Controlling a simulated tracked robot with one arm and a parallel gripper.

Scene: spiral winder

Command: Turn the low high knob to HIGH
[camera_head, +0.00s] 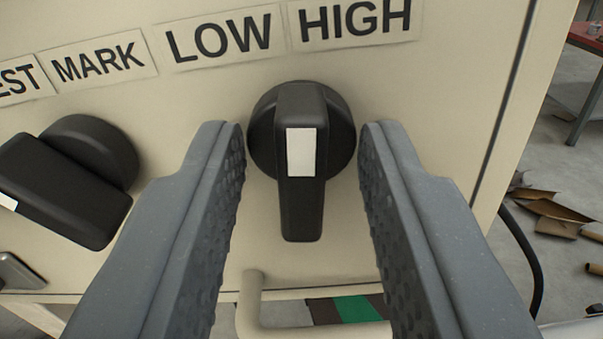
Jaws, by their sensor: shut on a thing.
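The low high knob (302,212) is black, with a round base and a raised bar handle that carries a white mark. It sits on a cream panel below the LOW label (220,38) and the HIGH label (355,19). Its bar stands nearly upright in the picture, roughly below the border between the two labels. My gripper (303,135) has one grey, textured finger on each side of the knob. It is shut on the knob, with the fingertips at the sides of the round base. The exact contact points are hard to see.
A second black knob (75,185) is at the left, turned aslant, below the MARK label (97,61). A cream handle bar (252,300) sticks out below the low high knob. The panel's right edge is close by, with cardboard scraps (560,212) on the floor beyond.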

